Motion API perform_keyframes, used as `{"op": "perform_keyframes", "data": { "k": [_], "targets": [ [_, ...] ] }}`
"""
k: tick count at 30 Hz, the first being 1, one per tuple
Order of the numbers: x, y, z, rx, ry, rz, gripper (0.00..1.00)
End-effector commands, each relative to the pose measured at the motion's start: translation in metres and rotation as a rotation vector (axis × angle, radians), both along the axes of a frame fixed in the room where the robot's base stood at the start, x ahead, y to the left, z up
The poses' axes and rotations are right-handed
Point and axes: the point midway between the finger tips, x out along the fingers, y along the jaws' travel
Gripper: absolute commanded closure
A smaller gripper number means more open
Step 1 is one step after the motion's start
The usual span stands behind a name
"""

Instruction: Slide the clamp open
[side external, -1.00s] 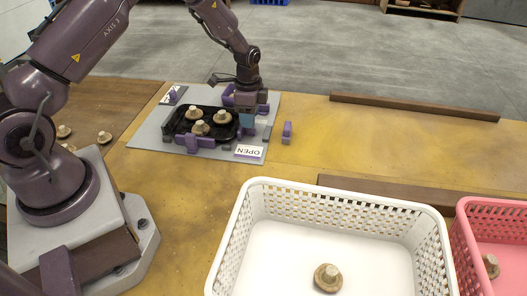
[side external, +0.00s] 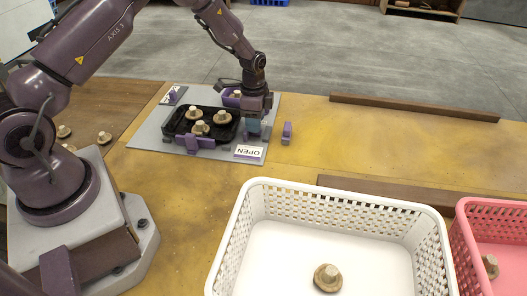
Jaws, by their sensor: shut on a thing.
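A black tray (side external: 178,132) holding several pale mushrooms (side external: 195,112) lies on a grey plate (side external: 148,136). Purple holding pieces stand around the tray, one at its front edge (side external: 194,143) and one behind its right part (side external: 231,97). My gripper (side external: 254,127) points down at the tray's right side, behind the white OPEN label (side external: 249,151). It is shut on the clamp, which is mostly hidden by the fingers. A small gap shows between the gripper and the tray's right edge.
A purple stop block (side external: 287,130) stands right of my gripper, with a short clear space between. A white basket (side external: 335,188) holding a mushroom is in front, and a pink basket (side external: 490,207) stands at right. Loose mushrooms (side external: 104,137) lie left.

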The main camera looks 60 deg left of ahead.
Motion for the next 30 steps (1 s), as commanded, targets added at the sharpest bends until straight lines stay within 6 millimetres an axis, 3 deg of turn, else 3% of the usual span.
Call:
{"op": "perform_keyframes", "data": {
  "k": [1,6,7,12,23,25,30],
  "targets": [
    [-0.013,0.013,-0.028,0.021,0.017,0.0,0.71],
    [-0.013,0.013,-0.028,0.022,0.018,0.001,0.71],
    [-0.013,0.013,-0.028,0.022,0.018,0.001,0.51],
    [-0.013,0.013,-0.027,0.022,0.018,0.001,0.48],
    [-0.013,0.013,-0.002,0.021,0.014,0.004,0.48],
    [-0.012,0.013,0.004,0.021,0.013,0.004,0.32],
    [-0.011,0.011,0.017,0.018,0.011,0.004,0.32]
  ]
}}
